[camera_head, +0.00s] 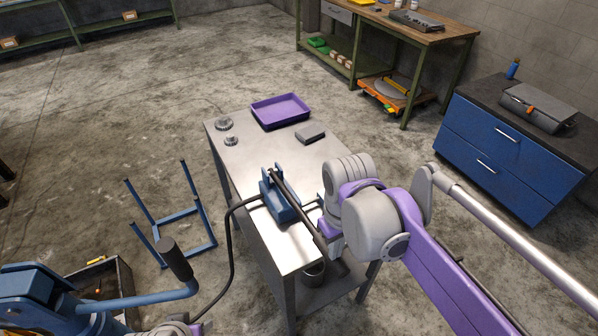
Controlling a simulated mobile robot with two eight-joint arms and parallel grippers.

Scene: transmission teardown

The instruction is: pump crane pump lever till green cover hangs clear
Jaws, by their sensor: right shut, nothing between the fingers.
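The blue pump (284,207) stands on the grey metal table, with a black hose running from its left side. Its long dark pump lever (298,205) slants from the pump's top down toward the near right, ending in a thick dark grip (334,262). My right gripper (323,229) is shut and empty beside the lever, largely hidden by my grey and purple wrist. Whether it touches the lever I cannot tell. My left gripper does not show clearly. I cannot make out the green cover hanging anywhere in view.
The metal table (241,160) also bears a purple tray (280,111), a dark block (310,134) and small metal gears (224,124). A blue frame stand (190,243) is left of it. A blue cabinet (506,158) stands right. Open floor lies behind.

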